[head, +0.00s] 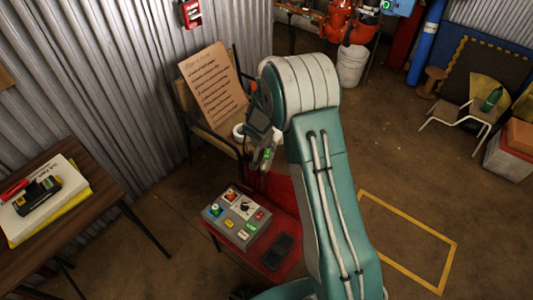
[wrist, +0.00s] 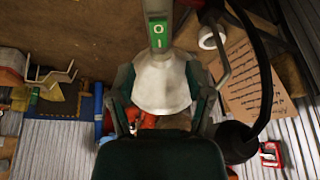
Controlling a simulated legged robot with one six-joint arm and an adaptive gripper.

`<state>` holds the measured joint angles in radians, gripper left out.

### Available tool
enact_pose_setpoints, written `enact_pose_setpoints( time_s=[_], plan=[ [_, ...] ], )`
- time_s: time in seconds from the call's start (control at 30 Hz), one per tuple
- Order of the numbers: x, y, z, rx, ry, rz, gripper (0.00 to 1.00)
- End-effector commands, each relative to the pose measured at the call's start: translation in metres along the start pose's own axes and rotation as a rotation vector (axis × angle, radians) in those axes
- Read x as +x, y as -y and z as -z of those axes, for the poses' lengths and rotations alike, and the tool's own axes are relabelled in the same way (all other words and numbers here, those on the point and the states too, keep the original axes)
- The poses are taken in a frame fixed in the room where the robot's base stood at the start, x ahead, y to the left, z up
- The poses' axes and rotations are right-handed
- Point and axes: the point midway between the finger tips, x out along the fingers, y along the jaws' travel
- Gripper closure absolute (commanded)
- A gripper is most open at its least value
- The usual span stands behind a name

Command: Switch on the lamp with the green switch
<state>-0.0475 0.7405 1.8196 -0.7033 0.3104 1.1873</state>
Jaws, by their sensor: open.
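In the wrist view a green rocker switch (wrist: 158,31) marked O and I sits on a grey stem at the top middle. Below it in the picture is a pale, cone-shaped lamp head (wrist: 160,85). My gripper (wrist: 168,88) is open, with one finger on either side of this cone; I cannot tell whether they touch it. In the head view my gripper (head: 262,148) hangs beyond the arm's elbow, and the green switch (head: 267,154) shows small beside it. The lamp is mostly hidden there. I cannot tell whether the lamp is lit.
A grey button box (head: 237,217) stands on a red seat (head: 283,205) below my gripper. A chair with a printed board (head: 213,84) stands behind. A wooden table (head: 95,205) is at left. A black hose curves past in the wrist view.

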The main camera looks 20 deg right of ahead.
Motion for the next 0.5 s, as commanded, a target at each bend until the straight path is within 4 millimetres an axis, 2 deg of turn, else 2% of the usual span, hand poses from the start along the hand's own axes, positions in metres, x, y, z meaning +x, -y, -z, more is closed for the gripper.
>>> enact_pose_setpoints(
  time_s=[0.03, 0.23, 0.5],
  plan=[
    [0.011, -0.001, -0.001, 0.001, 0.003, -0.002, 0.34],
    [0.043, -0.001, -0.001, 0.001, 0.002, -0.001, 0.34],
    [0.066, -0.001, 0.0, 0.0, 0.0, -0.001, 0.34]
  ],
)
